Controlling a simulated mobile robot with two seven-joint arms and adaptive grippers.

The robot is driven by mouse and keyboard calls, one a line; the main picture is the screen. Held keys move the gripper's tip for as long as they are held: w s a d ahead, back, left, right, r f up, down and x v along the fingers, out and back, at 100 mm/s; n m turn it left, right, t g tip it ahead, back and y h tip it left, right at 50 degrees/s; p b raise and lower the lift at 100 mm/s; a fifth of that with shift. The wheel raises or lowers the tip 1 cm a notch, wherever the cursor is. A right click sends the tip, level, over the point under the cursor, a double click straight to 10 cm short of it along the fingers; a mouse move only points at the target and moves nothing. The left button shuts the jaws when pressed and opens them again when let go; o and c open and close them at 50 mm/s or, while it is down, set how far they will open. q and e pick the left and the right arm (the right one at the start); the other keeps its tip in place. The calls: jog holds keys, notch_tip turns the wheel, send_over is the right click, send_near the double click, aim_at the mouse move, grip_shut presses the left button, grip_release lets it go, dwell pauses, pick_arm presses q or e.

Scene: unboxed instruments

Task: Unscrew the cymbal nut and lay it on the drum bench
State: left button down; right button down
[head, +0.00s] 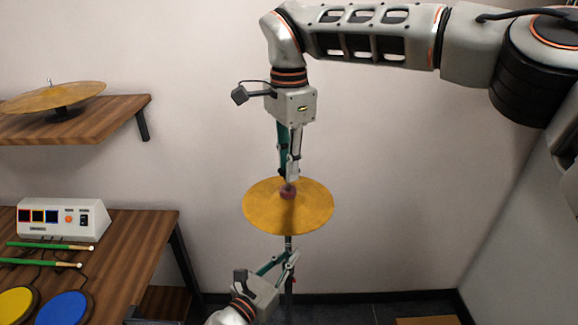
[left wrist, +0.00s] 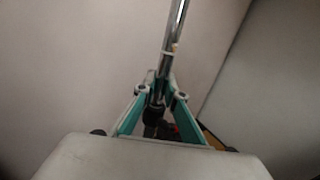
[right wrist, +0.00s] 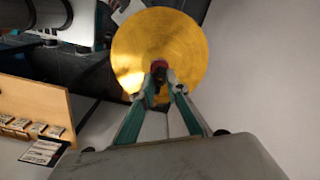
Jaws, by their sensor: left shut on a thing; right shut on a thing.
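The golden cymbal (head: 258,208) sits level on its upright stand (head: 289,286). The cymbal also shows in the right wrist view (right wrist: 160,35). My right gripper (head: 289,180) points straight down above its middle and is shut on the cymbal nut, which its fingers mostly hide. A dark red piece (head: 287,194) shows just at the fingertips, also in the right wrist view (right wrist: 159,65). My left gripper (head: 288,256) is shut on the stand's rod below the cymbal; the metal rod (left wrist: 175,30) rises between its fingers in the left wrist view. The wooden drum bench (head: 130,232) is at the left.
On the bench are a white control box (head: 62,219), green drumsticks (head: 45,245), a yellow pad (head: 17,303) and a blue pad (head: 64,307). A wall shelf (head: 90,120) above holds another cymbal (head: 52,97). The bench's right front part is bare.

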pick_arm(q)
jog(key=shift+w+r, duration=0.1)
jog(key=shift+r, duration=0.05)
pick_arm(e)
jog(key=shift+r, duration=0.15)
jog(key=shift+r, duration=1.85)
pick_arm(q)
jog(key=c, duration=2)
grip_release()
jog(key=shift+a, duration=0.1)
